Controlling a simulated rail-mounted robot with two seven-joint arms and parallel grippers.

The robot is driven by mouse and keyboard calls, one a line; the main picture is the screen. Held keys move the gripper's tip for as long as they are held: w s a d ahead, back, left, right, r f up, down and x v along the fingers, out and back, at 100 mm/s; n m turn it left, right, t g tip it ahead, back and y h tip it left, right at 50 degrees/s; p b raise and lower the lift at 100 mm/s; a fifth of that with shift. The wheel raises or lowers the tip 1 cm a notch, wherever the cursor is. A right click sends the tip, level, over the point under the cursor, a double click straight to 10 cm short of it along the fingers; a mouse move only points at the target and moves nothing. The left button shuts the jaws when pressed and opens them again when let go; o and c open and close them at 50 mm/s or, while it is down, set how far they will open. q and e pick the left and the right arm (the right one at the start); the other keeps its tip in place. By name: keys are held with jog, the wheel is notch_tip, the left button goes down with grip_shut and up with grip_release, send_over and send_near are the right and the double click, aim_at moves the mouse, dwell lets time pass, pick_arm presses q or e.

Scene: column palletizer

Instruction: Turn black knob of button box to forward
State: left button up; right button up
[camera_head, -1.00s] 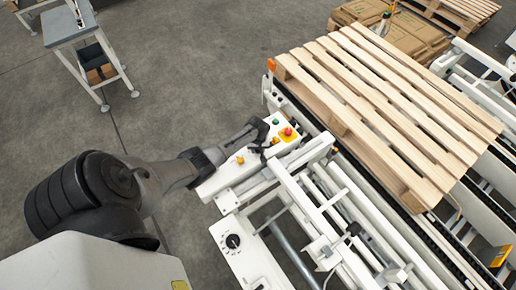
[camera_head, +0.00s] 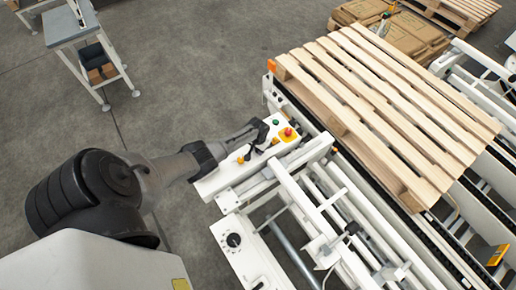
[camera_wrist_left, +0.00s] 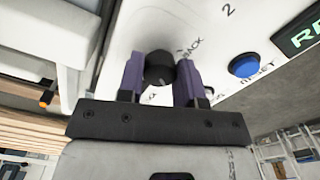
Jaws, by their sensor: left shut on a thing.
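The white button box (camera_head: 218,182) is at the middle of the head view, beside the conveyor frame. It carries a green button (camera_head: 275,122), a red stop button (camera_head: 288,132) on yellow, and a yellow button (camera_head: 240,160). My left gripper (camera_head: 264,137) is over the box. In the left wrist view, the black knob (camera_wrist_left: 158,68) sits between the two purple fingers of my left gripper (camera_wrist_left: 160,75), which are shut on it. The word BACK is printed beside the knob. The knob's pointer cannot be made out. My right gripper is not in view.
A blue reset button (camera_wrist_left: 243,66) and a lit green display (camera_wrist_left: 300,32) are right of the knob. A wooden pallet (camera_head: 385,110) lies on the conveyor. A second panel with a black dial (camera_head: 233,240) is nearer me. Open floor lies at left.

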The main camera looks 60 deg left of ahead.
pick_arm(q)
jog(key=shift+m, duration=0.5)
dwell(0.3)
jog(key=o, duration=0.9)
jog(key=shift+o, duration=0.2)
notch_tip(320, 180, up, 14)
jog(key=p, duration=0.4)
jog(key=shift+f, duration=0.1)
